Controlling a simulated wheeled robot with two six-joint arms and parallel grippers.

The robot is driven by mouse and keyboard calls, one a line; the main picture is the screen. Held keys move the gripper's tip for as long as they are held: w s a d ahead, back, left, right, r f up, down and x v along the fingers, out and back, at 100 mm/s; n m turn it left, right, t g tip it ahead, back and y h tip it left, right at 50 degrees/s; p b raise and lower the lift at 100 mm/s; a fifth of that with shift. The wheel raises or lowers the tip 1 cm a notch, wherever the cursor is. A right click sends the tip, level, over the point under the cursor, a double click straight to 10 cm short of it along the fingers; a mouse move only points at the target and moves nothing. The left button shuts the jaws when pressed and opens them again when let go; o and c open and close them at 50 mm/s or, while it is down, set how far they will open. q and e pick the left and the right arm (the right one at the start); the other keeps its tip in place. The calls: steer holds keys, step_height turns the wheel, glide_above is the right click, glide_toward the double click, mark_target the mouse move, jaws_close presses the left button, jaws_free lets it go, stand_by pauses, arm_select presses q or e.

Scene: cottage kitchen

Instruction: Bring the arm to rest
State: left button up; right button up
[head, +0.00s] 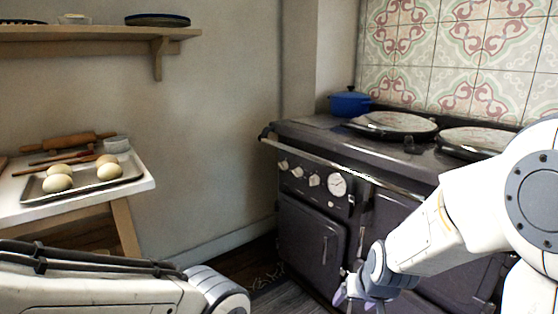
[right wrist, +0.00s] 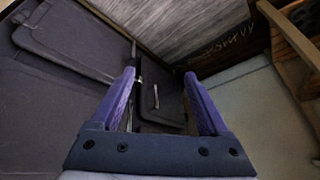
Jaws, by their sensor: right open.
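My right arm (head: 440,235) comes in from the right in the head view and reaches down in front of the dark stove. Its gripper (head: 352,298) is at the bottom edge of that view, partly cut off. In the right wrist view the right gripper (right wrist: 160,85) shows two purple fingers spread apart with nothing between them. The stove's dark front lies beyond them. My left arm (head: 90,290) lies across the lower left of the head view; its gripper is out of view.
A dark range stove (head: 312,235) with a front rail stands close to the right arm. A blue pot (head: 350,104) sits on its back. At left, a white-topped table (head: 25,212) holds a tray (head: 128,178) with several dough balls and a rolling pin (head: 68,142). A shelf (head: 95,33) hangs above.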

steer(key=s+d+f+n+g, duration=0.1)
steer(key=s+d+g, duration=0.1)
steer(key=s, duration=0.6)
steer(key=s+a+r+n+g, duration=0.2)
steer(key=s+a+r+n, duration=0.15)
steer(key=s+a, duration=0.4)
steer(key=s+a+r+n+g, duration=0.1)
steer(key=s+a+r+n, duration=0.1)
steer(key=s+a+n, duration=0.45)
step_height(320, 180, up, 30)
steer(key=m+p, duration=0.2)
steer(key=p, duration=2.7)
steer(key=shift+s+p, duration=0.35)
steer(key=shift+d+f, duration=0.1)
